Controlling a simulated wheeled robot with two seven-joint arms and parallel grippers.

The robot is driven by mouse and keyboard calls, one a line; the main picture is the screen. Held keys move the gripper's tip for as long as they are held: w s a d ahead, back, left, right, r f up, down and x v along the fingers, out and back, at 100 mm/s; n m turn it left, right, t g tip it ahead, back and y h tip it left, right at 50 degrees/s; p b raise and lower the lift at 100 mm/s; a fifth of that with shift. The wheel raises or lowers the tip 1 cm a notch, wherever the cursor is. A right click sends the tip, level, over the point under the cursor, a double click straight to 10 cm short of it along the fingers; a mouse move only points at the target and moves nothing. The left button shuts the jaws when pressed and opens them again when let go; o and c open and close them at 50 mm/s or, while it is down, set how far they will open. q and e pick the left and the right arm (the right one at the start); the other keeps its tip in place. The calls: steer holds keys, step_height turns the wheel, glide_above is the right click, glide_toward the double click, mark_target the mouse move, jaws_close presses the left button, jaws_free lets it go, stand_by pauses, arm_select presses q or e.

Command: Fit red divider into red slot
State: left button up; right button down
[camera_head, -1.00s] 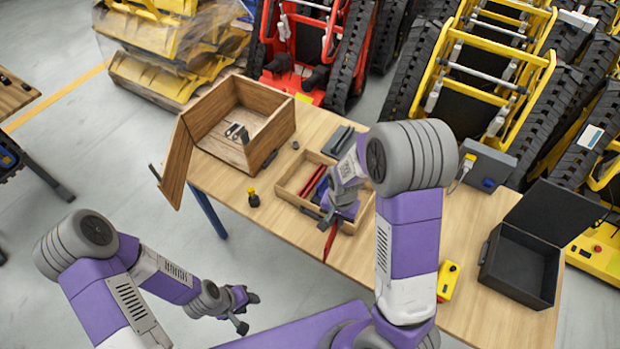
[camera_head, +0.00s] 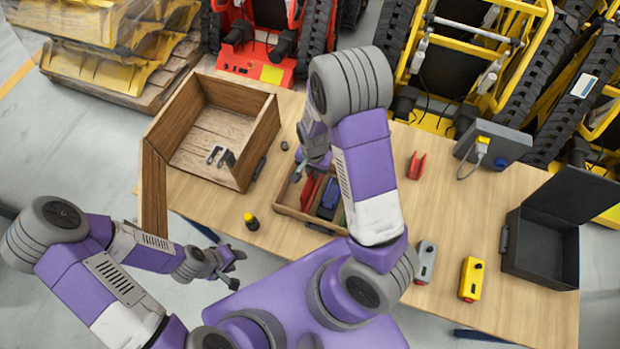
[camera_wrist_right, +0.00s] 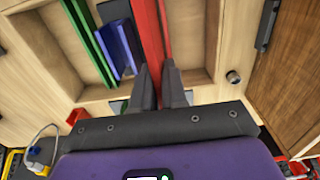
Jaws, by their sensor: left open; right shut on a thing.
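My right gripper (camera_head: 299,174) is over the left side of an open wooden tray (camera_head: 282,212). In the right wrist view its fingers (camera_wrist_right: 158,85) are shut on the red divider (camera_wrist_right: 149,50), a long flat red strip that extends away from the jaws. A second thin red strip (camera_wrist_right: 166,25), perhaps part of the red slot, runs right beside it. I cannot tell whether the divider is seated in the slot. Blue (camera_wrist_right: 118,45) and green (camera_wrist_right: 90,40) strips lie to the left in the tray. My left gripper (camera_head: 236,270) is open and empty, left of the tray beyond the table's front edge.
An open wooden box (camera_head: 262,130) stands behind and left of the tray. A black-yellow knob (camera_head: 250,221) stands in front. A red U-shaped part (camera_head: 416,165), grey (camera_head: 426,262) and yellow (camera_head: 471,279) devices and an open black case (camera_head: 509,255) are to the right.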

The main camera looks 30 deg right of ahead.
mark_target(312, 180)
steer(key=shift+f, duration=0.9)
steer(key=shift+w+f, duration=0.15)
steer(key=shift+f, duration=0.5)
step_height(312, 180, down, 3)
steer(key=shift+f+b, duration=0.1)
steer(key=shift+b, duration=0.2)
steer(key=shift+f, duration=0.1)
steer(key=c, duration=1.2)
jaws_free()
steer(key=shift+o, duration=0.2)
